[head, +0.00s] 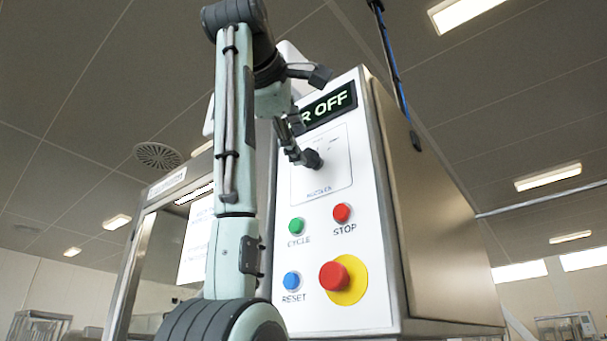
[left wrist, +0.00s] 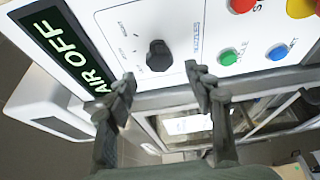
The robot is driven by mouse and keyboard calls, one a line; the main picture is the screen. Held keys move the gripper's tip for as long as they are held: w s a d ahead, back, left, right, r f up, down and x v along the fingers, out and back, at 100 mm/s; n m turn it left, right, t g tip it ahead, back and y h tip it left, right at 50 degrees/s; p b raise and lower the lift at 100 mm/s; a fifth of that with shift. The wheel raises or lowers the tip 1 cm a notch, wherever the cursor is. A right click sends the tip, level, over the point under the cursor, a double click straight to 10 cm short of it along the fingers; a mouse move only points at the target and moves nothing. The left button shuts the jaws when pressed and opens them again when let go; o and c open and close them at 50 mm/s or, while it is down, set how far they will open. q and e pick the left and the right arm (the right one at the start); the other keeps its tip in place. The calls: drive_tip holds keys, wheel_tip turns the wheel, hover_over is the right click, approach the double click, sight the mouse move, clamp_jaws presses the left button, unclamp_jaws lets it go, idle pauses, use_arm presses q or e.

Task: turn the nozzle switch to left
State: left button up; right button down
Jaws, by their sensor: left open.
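The nozzle switch is a black rotary knob on the white control panel. It shows in the head view (head: 313,159) beside the lower finger and in the left wrist view (left wrist: 159,56). Its pointing direction is hard to tell. My left gripper (head: 306,116) is open and empty in front of the panel. In the left wrist view the left gripper (left wrist: 161,82) has one finger on each side below the knob, with the knob just beyond the fingertips and apart from them. My right gripper is not in view.
Below are a green CYCLE button (head: 296,226), red STOP button (head: 342,212), blue RESET button (head: 292,281) and a red emergency knob (head: 334,276) on yellow. A glazed machine enclosure stands left of the panel.

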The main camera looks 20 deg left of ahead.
use_arm(q)
drive_tip(key=s, duration=0.6)
drive_tip(key=shift+d, duration=0.15)
